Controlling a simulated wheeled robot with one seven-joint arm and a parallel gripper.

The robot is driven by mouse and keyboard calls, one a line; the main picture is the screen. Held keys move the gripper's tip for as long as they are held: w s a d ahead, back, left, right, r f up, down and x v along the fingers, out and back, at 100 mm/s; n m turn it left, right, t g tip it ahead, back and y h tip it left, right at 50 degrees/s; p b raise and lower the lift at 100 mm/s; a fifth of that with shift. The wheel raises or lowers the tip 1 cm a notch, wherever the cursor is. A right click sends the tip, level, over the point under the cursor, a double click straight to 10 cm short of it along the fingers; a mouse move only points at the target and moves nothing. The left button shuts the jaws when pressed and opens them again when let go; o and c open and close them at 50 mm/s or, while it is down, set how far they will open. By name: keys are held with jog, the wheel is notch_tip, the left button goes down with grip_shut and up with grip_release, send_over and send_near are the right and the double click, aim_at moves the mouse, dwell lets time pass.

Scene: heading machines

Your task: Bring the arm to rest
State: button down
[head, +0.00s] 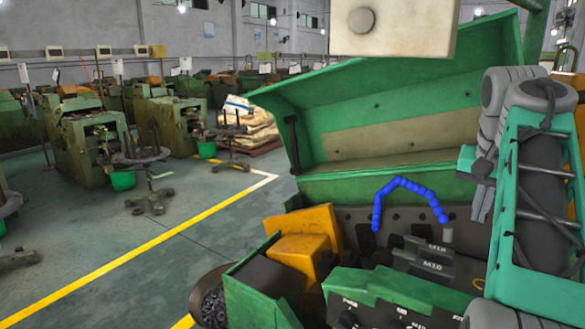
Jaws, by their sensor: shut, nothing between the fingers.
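A heading machine with a raised green lid (400,105) fills the right half, close in front of me. Inside it, a blue segmented hose (408,184) arches over dark metal blocks marked with lettering (432,266). Orange-yellow parts (302,250) sit at its left side.
At the right edge stand a teal frame (507,215) and grey rounded parts (497,90). A pale box (392,27) hangs at the top. A bowl of small dark parts (213,303) is at the bottom. Clear grey floor (95,245) with yellow lines lies left; more machines (85,140) stand behind.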

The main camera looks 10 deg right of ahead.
jog(key=w+a+f+n+t+y, duration=0.1)
jog(key=a+f+n, duration=0.2)
jog(key=a+f, duration=0.5)
jog(key=w+a+f+n+y, duration=0.15)
jog(key=a+f, duration=0.25)
jog(key=a, duration=0.8)
jog(key=s+a+f+n, duration=0.2)
jog(key=s+a+f, duration=0.2)
jog(key=f, duration=0.3)
jog(key=s+a+f+n, duration=0.3)
jog(key=s+a+f, duration=0.1)
jog(key=a+f, duration=0.3)
jog(key=shift+s+f+t, duration=0.3)
jog(key=shift+f, duration=0.2)
